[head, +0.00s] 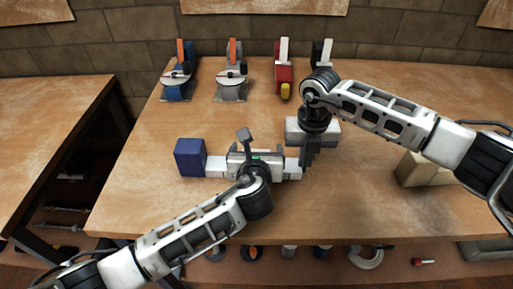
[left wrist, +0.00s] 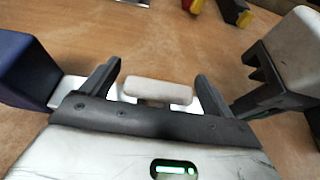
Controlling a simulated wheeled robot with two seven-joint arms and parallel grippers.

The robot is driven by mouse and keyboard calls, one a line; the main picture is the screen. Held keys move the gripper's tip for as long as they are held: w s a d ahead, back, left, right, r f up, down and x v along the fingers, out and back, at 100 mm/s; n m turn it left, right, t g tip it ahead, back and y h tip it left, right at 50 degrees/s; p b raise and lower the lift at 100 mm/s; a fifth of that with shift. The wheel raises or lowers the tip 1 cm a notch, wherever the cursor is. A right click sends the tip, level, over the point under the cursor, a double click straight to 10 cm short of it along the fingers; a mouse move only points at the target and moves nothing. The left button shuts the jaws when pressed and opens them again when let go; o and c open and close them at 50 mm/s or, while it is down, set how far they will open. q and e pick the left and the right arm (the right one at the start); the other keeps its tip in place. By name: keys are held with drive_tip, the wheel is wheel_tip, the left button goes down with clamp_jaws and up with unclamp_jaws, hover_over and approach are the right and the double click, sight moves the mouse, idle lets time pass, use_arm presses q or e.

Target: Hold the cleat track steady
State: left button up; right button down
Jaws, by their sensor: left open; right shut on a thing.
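The cleat track (head: 218,166) is a pale bar lying across the table, with a dark blue block (head: 190,157) at its left end. The blue block also shows in the left wrist view (left wrist: 22,68). My left gripper (head: 247,158) is open over the middle of the track. In the left wrist view its fingers (left wrist: 158,88) stand apart on either side of a pale T-shaped piece (left wrist: 157,92), not closed on it. My right gripper (head: 306,165) points down and is shut at the track's right end; its fingertips partly hide the grip.
A pale block (head: 328,138) stands just behind my right gripper. Blue (head: 177,80), grey (head: 232,82) and red (head: 284,78) clamp-like devices stand along the back. A beige block (head: 420,168) is at the right. The table's front left is clear.

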use_arm(q)
drive_tip(key=shift+w+f, duration=0.15)
drive_tip(key=shift+w, duration=0.25)
drive_tip(key=c, duration=1.4)
drive_tip(key=d, duration=0.4)
drive_tip(key=shift+s+d, duration=0.1)
drive_tip(key=shift+s, duration=0.15)
drive_tip(key=o, duration=1.4)
use_arm(e)
drive_tip(key=shift+a, duration=0.1)
use_arm(q)
drive_tip(key=shift+s, duration=0.15)
